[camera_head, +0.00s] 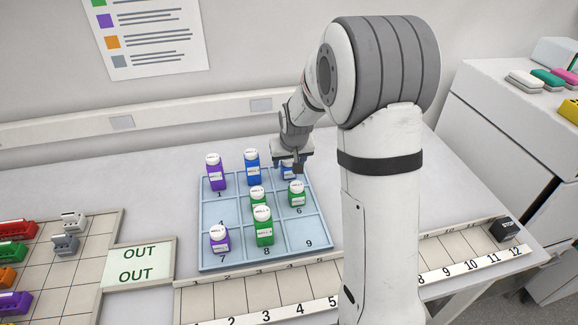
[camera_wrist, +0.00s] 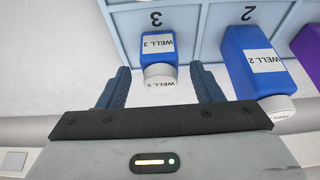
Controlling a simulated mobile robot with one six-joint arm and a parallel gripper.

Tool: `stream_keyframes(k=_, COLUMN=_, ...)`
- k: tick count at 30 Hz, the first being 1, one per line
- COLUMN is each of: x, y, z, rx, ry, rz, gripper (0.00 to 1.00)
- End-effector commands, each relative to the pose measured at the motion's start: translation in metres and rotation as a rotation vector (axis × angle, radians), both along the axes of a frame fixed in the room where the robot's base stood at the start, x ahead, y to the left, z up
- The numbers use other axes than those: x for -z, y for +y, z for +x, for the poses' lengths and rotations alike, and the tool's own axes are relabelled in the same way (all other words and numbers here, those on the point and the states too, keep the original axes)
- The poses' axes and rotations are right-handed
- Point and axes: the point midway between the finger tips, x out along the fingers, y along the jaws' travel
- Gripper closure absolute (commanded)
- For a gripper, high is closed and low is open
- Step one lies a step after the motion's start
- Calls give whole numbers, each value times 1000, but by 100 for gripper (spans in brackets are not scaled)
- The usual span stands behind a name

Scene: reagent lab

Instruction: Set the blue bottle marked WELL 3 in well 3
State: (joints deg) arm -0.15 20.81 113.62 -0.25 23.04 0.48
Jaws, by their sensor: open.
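The blue bottle marked WELL 3 (camera_wrist: 157,45) stands in the tray compartment numbered 3 in the wrist view, its white cap (camera_wrist: 160,73) toward me. In the head view, the same blue bottle (camera_head: 288,172) is at the tray's back right, partly hidden by my gripper (camera_head: 292,158). My gripper (camera_wrist: 160,84) is open, one finger on each side of the bottle's cap, with visible gaps at both sides. The tray (camera_head: 322,225) is light blue with numbered wells.
A blue bottle marked WELL 2 (camera_wrist: 257,60) stands beside it in well 2. A purple bottle (camera_head: 216,172) stands in well 1. Green bottles (camera_head: 264,228) and another purple bottle (camera_head: 220,240) fill several other wells. Wells 4 and 9 look empty. The wall is close behind.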

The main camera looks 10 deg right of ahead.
Motion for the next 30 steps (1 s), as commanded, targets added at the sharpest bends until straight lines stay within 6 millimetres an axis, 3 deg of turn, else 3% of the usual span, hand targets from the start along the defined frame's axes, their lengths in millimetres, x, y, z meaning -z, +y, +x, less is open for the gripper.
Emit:
stream_keyframes(k=9, x=-59, y=1, z=-24, rx=-1, ry=-4, rz=0, gripper=41)
stream_keyframes(k=17, x=-82, y=1, z=-39, rx=-1, ry=1, rz=0, gripper=41)
stream_keyframes(k=20, x=-92, y=1, z=-62, rx=-1, ry=10, rz=0, gripper=41)
stream_keyframes(k=23, x=-105, y=0, z=-100, rx=-1, ry=26, rz=0, gripper=41)
stream_keyframes(k=30, x=-120, y=0, z=-208, rx=-1, ry=79, rz=-1, gripper=41)
